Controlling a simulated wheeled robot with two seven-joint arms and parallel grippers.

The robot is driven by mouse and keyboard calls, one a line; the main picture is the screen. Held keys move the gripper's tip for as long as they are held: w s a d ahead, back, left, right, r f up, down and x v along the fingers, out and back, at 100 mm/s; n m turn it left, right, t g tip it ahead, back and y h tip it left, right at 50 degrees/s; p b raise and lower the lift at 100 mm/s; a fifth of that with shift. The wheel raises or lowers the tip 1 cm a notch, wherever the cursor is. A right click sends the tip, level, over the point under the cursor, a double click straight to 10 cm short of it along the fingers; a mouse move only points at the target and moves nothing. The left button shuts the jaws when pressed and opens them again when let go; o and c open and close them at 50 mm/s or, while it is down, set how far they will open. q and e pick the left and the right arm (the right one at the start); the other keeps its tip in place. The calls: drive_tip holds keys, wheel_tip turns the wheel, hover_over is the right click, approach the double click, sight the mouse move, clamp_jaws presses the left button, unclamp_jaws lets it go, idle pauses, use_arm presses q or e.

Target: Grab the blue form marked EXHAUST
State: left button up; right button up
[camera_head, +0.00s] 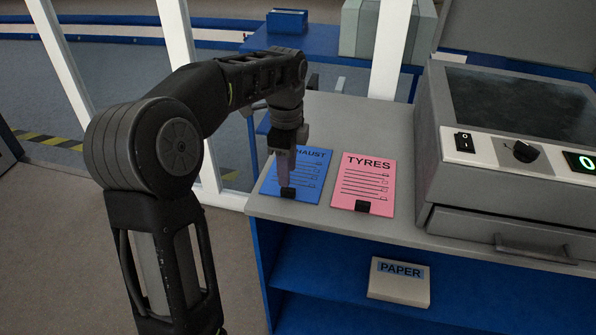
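The blue form (309,180) lies flat on the grey tabletop near its left front corner. Its title is partly covered by my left gripper, leaving "HAUST" readable. A small black clip or block sits at its front edge, close to the fingertips. My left gripper (286,186) points down over the left part of the form. Its fingers overlap in this view, so I cannot tell whether they are open or touching the form. My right gripper is not in view.
A pink TYRES form (364,181) with a black block lies just right of the blue form. A grey machine (500,150) with a switch, knob and display fills the right. A PAPER box (399,283) sits on the blue shelf (330,270) below. White posts stand behind.

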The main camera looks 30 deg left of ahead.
use_arm(q)
drive_tip(key=shift+f, duration=0.35)
drive_tip(key=shift+f, duration=0.1)
wheel_tip(320, 180, down, 5)
drive_tip(key=shift+p, duration=0.75)
clamp_jaws()
idle(0.4)
